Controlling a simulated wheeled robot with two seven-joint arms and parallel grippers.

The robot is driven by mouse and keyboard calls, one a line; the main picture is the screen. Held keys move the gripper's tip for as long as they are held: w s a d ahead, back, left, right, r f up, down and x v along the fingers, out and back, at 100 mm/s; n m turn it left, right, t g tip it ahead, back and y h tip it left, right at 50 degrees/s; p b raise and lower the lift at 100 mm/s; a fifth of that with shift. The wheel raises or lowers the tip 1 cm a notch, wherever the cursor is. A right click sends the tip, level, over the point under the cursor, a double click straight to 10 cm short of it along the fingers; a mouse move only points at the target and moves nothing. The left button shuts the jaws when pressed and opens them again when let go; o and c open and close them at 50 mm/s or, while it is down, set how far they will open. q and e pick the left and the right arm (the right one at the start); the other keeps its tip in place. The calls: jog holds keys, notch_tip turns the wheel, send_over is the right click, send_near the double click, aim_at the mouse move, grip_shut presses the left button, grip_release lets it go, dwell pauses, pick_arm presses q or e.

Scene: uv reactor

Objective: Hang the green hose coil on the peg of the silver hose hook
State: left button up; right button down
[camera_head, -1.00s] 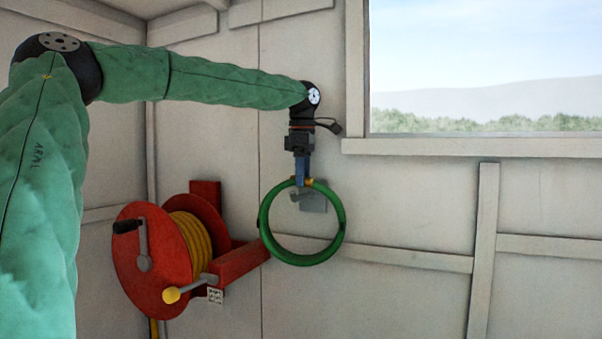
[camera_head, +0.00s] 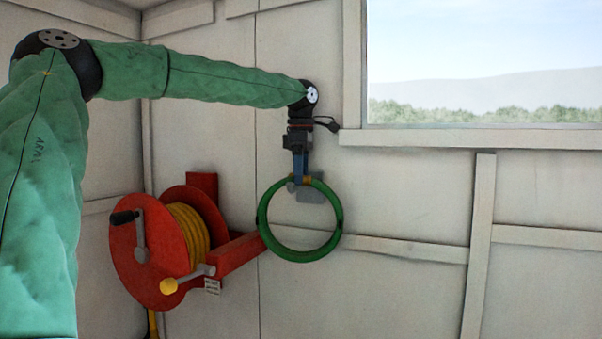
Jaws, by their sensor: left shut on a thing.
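The green hose coil (camera_head: 264,238) is a ring hanging upright from my left gripper (camera_head: 299,181). The silver hose hook (camera_head: 312,194) is a grey plate on the wall, seen through the upper part of the ring. The coil and gripper cover part of the hook, and its peg cannot be made out. I cannot tell whether the coil touches the hook. My right gripper is not in view.
A red hose reel (camera_head: 150,285) with yellow hose is mounted on the wall to the left, its red arm (camera_head: 238,255) reaching close to the coil's left side. A window (camera_head: 480,80) is at the upper right. White wall battens (camera_head: 478,240) run below it.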

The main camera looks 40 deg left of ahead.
pick_arm(q)
jog(key=o, duration=1.9)
jog(key=shift+s+d+r, duration=0.1)
jog(key=shift+r+b, duration=0.4)
notch_tip(320, 180, up, 6)
jog(key=shift+f+b, duration=0.1)
jog(key=shift+b, duration=1.15)
jog(key=shift+r, duration=0.6)
